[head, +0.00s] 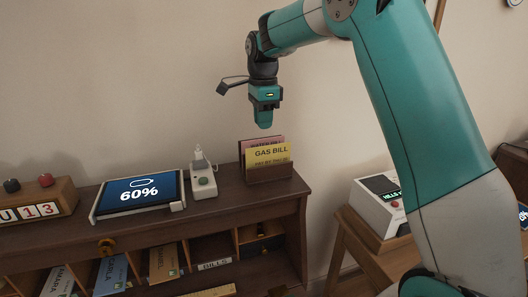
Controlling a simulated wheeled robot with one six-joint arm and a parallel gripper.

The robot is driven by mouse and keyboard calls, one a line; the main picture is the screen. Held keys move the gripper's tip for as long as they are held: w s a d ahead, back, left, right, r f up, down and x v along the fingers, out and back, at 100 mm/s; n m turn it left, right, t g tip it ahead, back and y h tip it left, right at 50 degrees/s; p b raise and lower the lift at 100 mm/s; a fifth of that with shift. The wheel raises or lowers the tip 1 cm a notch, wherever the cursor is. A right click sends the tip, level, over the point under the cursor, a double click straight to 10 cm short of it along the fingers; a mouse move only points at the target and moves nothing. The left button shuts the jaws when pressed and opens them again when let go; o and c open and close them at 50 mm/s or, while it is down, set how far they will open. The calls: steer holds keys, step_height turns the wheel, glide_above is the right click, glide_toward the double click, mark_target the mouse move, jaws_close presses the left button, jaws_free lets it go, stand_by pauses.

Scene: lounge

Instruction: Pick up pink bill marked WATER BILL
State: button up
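The pink bill (267,143) stands upright in a brown wooden holder (268,172) on top of the cabinet. Only its upper strip shows, with lettering partly covered that looks like WATER BILL. A yellow bill marked GAS BILL (270,153) stands in front of it and hides the rest. My gripper (264,123) points down just above the pink bill, apart from it. I see the gripper side-on, so the gap between its fingers is hidden.
Cubbies below hold cards. A white box with a display (383,203) stands on a wooden stand at right. The wall is close behind.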

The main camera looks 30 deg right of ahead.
mark_target(264, 139)
steer(key=shift+d+f+p, duration=0.15)
steer(key=shift+f+p, duration=1.1)
steer(key=shift+f, duration=2)
steer(key=shift+w, duration=0.1)
jaws_close()
